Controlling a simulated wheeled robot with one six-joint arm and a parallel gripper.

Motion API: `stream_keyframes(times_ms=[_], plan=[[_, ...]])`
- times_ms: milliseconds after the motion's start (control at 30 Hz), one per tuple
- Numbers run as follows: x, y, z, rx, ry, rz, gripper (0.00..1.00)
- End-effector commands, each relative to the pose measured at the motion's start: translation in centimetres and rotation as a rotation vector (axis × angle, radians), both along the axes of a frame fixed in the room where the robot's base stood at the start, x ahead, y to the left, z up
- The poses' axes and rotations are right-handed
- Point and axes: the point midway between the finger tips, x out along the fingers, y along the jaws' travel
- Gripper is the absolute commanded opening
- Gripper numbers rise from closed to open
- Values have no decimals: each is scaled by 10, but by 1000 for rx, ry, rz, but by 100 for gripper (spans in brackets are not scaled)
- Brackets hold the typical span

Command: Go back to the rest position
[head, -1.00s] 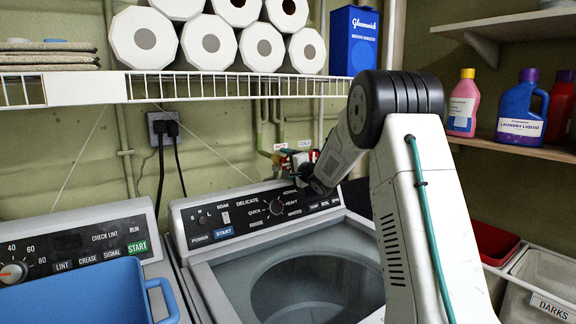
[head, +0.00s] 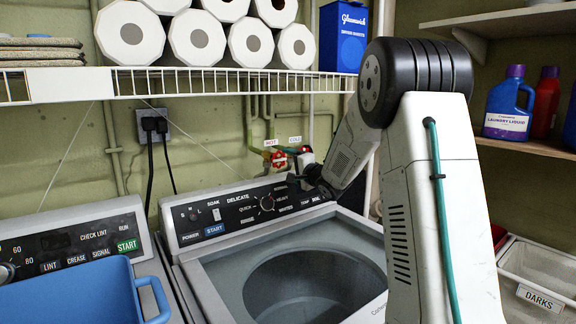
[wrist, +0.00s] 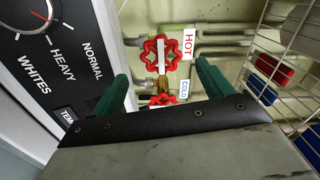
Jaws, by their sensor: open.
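My gripper (head: 312,178) is at the end of my arm, over the upper right of the washer's control panel (head: 250,214), in front of the hot and cold valves. It looks small and dark in the head view. In the wrist view its two green fingers stand wide apart, with an open gap (wrist: 162,84) and nothing held between them. The red hot valve wheel (wrist: 160,53) shows beyond that gap. A second red wheel (wrist: 162,100) is partly hidden by my gripper's body. I cannot tell the exact clearance to the panel.
The wire shelf (head: 200,82) with paper rolls and a blue box hangs above my gripper. The washer (head: 190,280) stands below, beside a dryer panel with a blue basket (head: 75,292). Detergent bottles stand on the right shelf (head: 530,146). A DARKS bin (head: 540,270) is lower right.

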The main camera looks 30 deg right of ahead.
Motion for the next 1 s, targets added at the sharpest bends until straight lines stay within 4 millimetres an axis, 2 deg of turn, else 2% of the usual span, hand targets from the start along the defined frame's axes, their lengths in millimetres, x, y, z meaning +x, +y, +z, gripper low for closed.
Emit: stream_keyframes(times_ms=[500,567,667,700,733,833,967,1000], plan=[[1,-1,-2,-45,8,-5,79],[0,-6,-10,-110,45,-27,79],[-9,-24,-46,-260,201,-104,79],[-18,-31,-65,-326,291,-135,79],[-28,-36,-75,-377,359,-153,79],[-66,-35,-96,-540,594,-171,79],[-132,-8,-106,-719,889,-87,79],[-155,5,-106,-766,973,-39,79]])
